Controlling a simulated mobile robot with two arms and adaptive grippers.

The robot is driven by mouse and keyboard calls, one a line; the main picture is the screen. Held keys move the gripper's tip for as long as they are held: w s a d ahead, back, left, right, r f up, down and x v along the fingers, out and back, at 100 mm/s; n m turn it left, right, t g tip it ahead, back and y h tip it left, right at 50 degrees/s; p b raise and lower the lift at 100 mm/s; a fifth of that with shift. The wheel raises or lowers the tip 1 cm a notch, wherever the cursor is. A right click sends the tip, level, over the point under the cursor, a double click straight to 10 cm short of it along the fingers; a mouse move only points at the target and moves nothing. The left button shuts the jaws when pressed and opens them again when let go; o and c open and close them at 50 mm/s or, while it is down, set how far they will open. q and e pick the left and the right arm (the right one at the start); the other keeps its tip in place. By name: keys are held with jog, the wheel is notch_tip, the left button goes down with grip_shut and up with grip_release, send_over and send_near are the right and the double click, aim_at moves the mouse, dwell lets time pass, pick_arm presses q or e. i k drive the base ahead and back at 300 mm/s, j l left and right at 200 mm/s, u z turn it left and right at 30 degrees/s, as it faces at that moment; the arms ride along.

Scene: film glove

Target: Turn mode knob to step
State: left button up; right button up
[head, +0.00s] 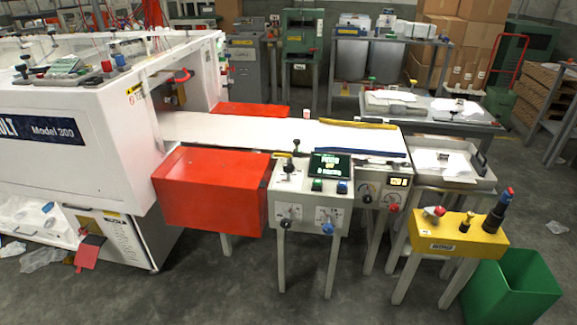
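A white control panel (309,207) stands on legs in the middle, in front of the white conveyor bed. Its front has two small rotary knobs with markings around them, a left knob (291,212) and a right knob (326,217). The labels are too small to read, so I cannot tell which one is the mode knob or its setting. Above are a lit screen (329,167), a green button (317,185), a blue button (342,187) and a lever with a black top (296,144). Neither of my grippers is in view.
A white machine (60,150) fills the left, with an orange box (211,189) beside the panel. A yellow box on legs (459,234) and a green bin (512,285) stand at the right front. The floor (250,290) before the panel is clear.

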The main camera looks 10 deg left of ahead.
aim_at(287, 168)
jog(key=i+j+z, duration=0.15)
jog(key=i+j, duration=0.15)
jog(key=i, duration=0.2)
jog(key=i+j+z, duration=0.15)
jog(key=i+j, duration=0.15)
jog(key=i, duration=0.15)
